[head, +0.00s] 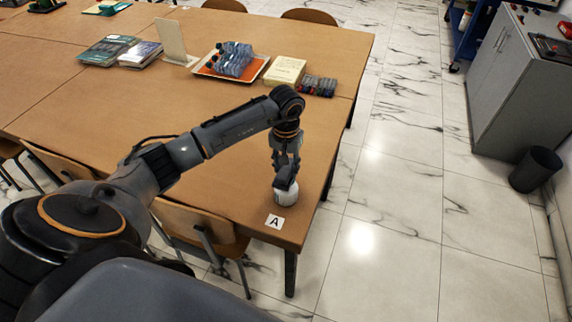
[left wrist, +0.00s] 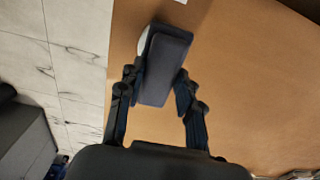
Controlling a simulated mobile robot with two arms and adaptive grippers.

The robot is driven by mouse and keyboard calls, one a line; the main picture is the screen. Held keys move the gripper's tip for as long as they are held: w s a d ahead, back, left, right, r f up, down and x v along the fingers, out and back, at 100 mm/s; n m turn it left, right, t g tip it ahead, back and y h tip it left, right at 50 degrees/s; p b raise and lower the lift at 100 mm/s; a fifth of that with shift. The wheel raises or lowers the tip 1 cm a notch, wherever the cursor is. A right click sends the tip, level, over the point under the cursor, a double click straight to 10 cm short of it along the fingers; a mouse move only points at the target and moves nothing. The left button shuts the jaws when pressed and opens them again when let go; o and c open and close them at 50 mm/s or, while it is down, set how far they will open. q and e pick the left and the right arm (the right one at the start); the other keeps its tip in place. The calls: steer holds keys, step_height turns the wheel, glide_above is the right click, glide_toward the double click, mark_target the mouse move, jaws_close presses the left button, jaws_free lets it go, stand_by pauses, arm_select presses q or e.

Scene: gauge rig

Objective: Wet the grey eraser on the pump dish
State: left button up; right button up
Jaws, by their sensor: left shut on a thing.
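My left gripper (head: 286,170) points down near the table's corner and is shut on the grey eraser (head: 287,184). In the left wrist view the dark grey eraser (left wrist: 166,62) sits lengthwise between the two fingers of the left gripper (left wrist: 157,88). I cannot tell whether the eraser touches the dish. My right gripper is not in view.
A card marked A (head: 275,221) lies at the table's near corner. Farther back are an orange-lined tray (head: 260,66) with blue bottles, a cream box (head: 285,71), dark small items (head: 318,86) and books (head: 138,54). The wooden table (head: 215,100) is bare between them and my arm.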

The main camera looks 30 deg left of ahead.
mark_target(286, 169)
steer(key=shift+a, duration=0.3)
arm_select(q)
steer(key=shift+f+b, duration=0.45)
steer(key=shift+b, duration=0.1)
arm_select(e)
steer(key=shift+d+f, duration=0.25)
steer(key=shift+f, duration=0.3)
arm_select(q)
steer(key=shift+f+b, duration=0.4)
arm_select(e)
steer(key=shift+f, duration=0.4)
arm_select(q)
steer(key=shift+f, duration=0.1)
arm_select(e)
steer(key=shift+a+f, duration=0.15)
arm_select(q)
steer(key=shift+b, duration=0.4)
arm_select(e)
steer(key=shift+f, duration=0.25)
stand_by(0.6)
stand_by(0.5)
arm_select(q)
steer(key=shift+r+p, duration=0.45)
steer(key=shift+r, duration=0.45)
steer(key=shift+r+p, duration=1.1)
steer(key=shift+r, duration=1.5)
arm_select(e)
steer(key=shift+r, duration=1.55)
